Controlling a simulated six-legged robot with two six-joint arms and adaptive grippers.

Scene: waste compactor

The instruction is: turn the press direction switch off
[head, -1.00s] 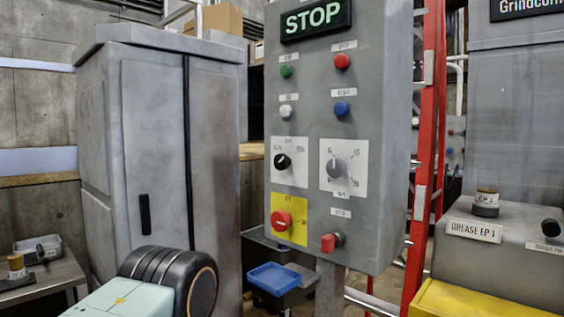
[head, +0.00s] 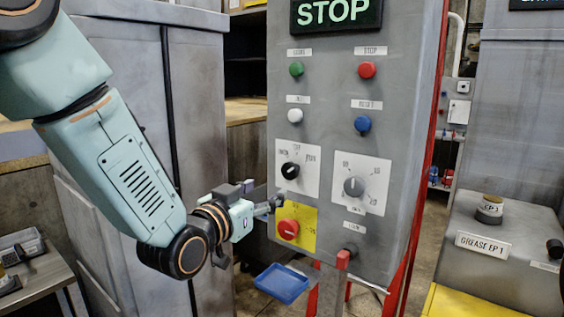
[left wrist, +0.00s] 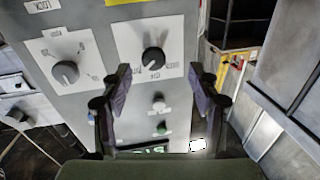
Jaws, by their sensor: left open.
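The press direction switch looks to be the black selector knob (head: 290,170) on a white plate with several position labels, on the grey control panel (head: 330,110). Its pale mark looks turned toward the left, but the labels are too small to read surely. In the left wrist view, upside down, the black knob (left wrist: 153,58) shows beyond and between the fingertips. My left gripper (head: 277,203) is at the panel's left edge, below and slightly left of the knob. Its two dark fingers (left wrist: 160,72) are open with nothing between them. My right gripper is not in view.
A grey dial (head: 353,187) is right of the black knob. A red knob (head: 288,229) on a yellow plate sits just below. Green (head: 296,69), red (head: 367,70), white (head: 295,116) and blue (head: 362,124) buttons are above. A blue tray (head: 282,283) is below the panel.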

